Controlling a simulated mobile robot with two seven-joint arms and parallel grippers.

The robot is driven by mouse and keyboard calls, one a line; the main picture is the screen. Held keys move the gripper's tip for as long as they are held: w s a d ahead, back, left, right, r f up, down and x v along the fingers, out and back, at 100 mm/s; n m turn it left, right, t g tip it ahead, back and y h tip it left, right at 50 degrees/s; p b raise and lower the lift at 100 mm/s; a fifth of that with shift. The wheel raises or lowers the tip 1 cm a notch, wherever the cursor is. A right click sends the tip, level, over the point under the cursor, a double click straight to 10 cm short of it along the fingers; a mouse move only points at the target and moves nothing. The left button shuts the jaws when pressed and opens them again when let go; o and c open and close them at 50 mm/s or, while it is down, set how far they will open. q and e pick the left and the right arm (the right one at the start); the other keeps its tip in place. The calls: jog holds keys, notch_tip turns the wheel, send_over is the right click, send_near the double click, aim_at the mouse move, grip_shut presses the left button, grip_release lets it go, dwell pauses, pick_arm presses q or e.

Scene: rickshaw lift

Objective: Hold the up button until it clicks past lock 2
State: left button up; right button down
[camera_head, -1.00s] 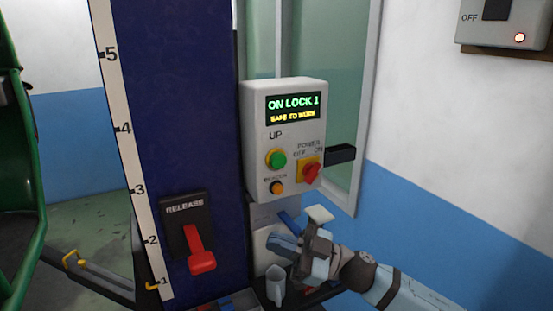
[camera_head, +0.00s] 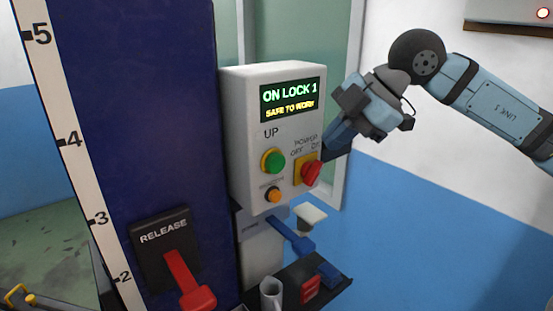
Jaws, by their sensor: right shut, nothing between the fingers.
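The control box (camera_head: 240,130) is white and fixed beside the blue column. Its display (camera_head: 290,98) reads "ON LOCK 1" and "SAFE TO WORK". The green up button (camera_head: 273,161) sits in a yellow ring below the word UP. My right gripper (camera_head: 328,150) is shut and empty, its blue fingers pointing down and left by the box's right edge. The fingertips are close to the red power switch (camera_head: 312,173), right of the up button; I cannot tell whether they touch it. Nothing covers the up button. My left gripper is not in view.
A red release lever (camera_head: 186,280) sits on a black plate on the blue column (camera_head: 175,110), beside a numbered scale (camera_head: 67,110). A small orange button (camera_head: 273,195) is below the up button.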

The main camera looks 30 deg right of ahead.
aim_at(276, 163)
jog(key=shift+s+d+r, duration=0.1)
jog(key=shift+d+r, duration=0.1)
jog(key=shift+d, duration=0.15)
jog(key=w+a+f+p, duration=0.1)
jog(key=w+f, duration=0.1)
jog(key=w+a+f+p, duration=0.1)
jog(key=w+a+f, duration=0.1)
jog(key=w+f, duration=0.1)
jog(key=w+a+f+p, duration=0.1)
jog(key=w+f+p, duration=0.1)
jog(key=w+f, duration=0.1)
jog(key=shift+w+a, duration=0.15)
jog(key=shift+w, duration=0.1)
dwell(0.4)
